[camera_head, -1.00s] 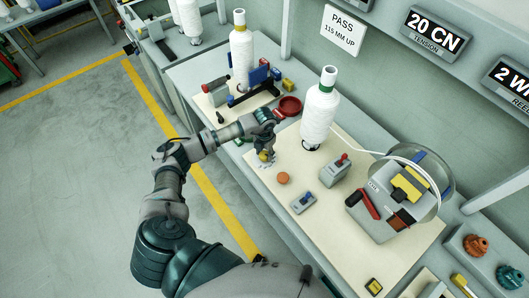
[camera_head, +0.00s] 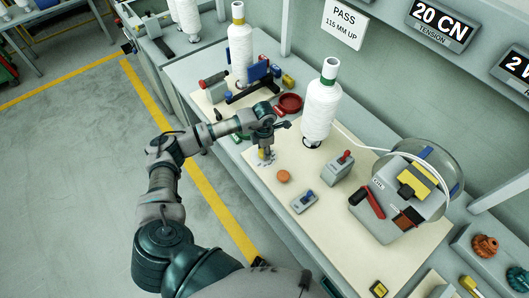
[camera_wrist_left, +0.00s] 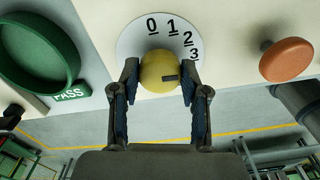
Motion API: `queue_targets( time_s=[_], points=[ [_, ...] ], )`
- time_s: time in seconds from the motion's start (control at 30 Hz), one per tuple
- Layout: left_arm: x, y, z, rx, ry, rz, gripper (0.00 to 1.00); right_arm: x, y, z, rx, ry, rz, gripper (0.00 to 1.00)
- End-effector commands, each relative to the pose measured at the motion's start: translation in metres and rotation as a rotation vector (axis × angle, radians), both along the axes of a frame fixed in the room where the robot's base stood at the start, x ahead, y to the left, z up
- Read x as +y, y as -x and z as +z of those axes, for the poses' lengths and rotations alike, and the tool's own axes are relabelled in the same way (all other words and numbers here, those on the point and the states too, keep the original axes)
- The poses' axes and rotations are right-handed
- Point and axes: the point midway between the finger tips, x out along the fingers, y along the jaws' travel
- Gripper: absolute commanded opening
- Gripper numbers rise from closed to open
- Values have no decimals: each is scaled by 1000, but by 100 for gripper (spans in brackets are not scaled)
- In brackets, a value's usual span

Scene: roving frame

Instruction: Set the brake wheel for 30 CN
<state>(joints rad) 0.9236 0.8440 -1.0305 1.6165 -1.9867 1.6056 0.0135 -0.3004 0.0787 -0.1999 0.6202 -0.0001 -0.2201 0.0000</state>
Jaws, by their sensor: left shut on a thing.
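The brake wheel is a round yellow knob (camera_wrist_left: 158,70) on a white dial plate (camera_wrist_left: 130,40) marked 0, 1, 2, 3. A short dark mark on the knob points right, roughly toward the side of the 3. My left gripper (camera_wrist_left: 158,85) has a finger on each side of the knob and is shut on it. In the head view my left gripper (camera_head: 265,146) reaches down over the dial at the board's left part, hiding most of it. The tension sign (camera_head: 439,24) reads 20 CN. My right gripper is not in view.
An orange button (camera_wrist_left: 287,60) is right of the dial. A white thread cone (camera_head: 321,105), a grey switch box (camera_head: 337,169), a small blue-switch box (camera_head: 304,201) and a grey machine (camera_head: 403,205) stand on the board.

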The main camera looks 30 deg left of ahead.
Motion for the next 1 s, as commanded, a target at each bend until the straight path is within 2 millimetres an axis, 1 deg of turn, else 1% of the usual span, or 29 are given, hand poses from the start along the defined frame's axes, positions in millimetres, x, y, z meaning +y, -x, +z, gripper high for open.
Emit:
queue_targets(
  time_s=[0.03,0.1,0.3,0.47,0.53,0.6,0.83,1.0],
  points=[
    [2,-1,-3,-2,-4,-39,10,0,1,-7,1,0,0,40],
    [2,-1,-2,-2,-4,-102,10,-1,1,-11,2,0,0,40],
    [2,-1,-2,-2,-3,-261,10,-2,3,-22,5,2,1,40],
    [1,0,-1,-1,-2,-358,10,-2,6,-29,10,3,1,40],
    [1,0,-1,-1,-2,-391,10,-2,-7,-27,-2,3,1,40],
    [2,0,0,-2,-3,-417,10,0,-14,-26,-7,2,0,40],
    [2,-1,1,-2,-4,-467,10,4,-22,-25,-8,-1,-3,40],
    [2,-1,2,-4,-4,-475,10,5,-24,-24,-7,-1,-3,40]
  ],
)
